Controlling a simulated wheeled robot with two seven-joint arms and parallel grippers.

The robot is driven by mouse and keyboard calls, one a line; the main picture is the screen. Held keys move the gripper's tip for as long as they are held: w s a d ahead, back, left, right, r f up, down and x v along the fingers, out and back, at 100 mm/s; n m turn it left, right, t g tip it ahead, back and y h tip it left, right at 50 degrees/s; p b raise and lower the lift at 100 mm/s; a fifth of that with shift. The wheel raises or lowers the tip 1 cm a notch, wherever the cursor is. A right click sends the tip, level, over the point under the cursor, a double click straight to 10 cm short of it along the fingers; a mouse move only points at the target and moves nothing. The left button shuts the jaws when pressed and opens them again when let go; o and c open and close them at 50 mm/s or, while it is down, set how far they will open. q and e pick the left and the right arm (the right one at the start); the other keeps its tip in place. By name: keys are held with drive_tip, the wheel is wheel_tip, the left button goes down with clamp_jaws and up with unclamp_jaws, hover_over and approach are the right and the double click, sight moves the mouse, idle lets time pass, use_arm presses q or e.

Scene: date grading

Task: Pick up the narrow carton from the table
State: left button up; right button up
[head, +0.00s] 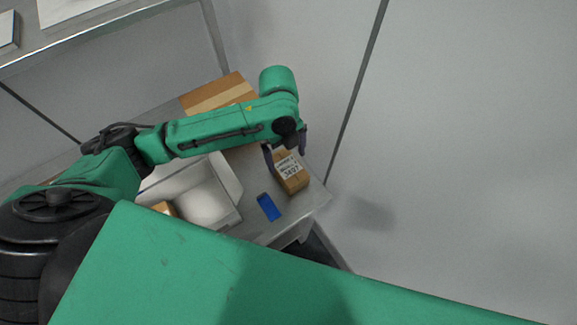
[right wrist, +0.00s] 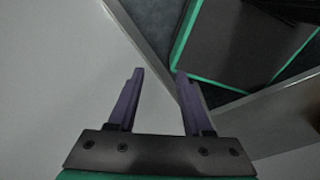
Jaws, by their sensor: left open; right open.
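The narrow carton (head: 294,186) is a small brown box with a white printed label, standing near the right end of the grey table (head: 303,208). My left gripper (head: 285,150) is open at the carton's far end, with one dark finger on either side of it. I cannot tell whether the fingers touch it. My right gripper (right wrist: 160,74) shows only in the right wrist view, open, with nothing between its fingers.
A blue object (head: 268,207) lies left of the carton. An open white box (head: 228,178) with a brown item (head: 164,208) inside stands further left. A larger brown box (head: 217,93) is behind my left arm. A shelf (head: 100,32) is at upper left.

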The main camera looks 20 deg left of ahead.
sight(288, 166)
use_arm(q)
drive_tip(key=f, duration=0.2)
drive_tip(key=shift+w+f, duration=0.3)
drive_tip(key=shift+f, duration=0.1)
wheel_tip(288, 166, down, 4)
drive_tip(key=shift+w+f+p, duration=0.15)
drive_tip(key=shift+f+p, duration=0.1)
drive_tip(key=shift+p, duration=0.55)
drive_tip(key=shift+d+f, duration=0.15)
drive_tip(key=shift+f, duration=0.05)
drive_tip(key=shift+c, duration=0.3)
drive_tip(key=c, duration=1.3)
use_arm(e)
drive_tip(key=shift+w+a+r, duration=0.35)
drive_tip(key=shift+w+r, duration=0.5)
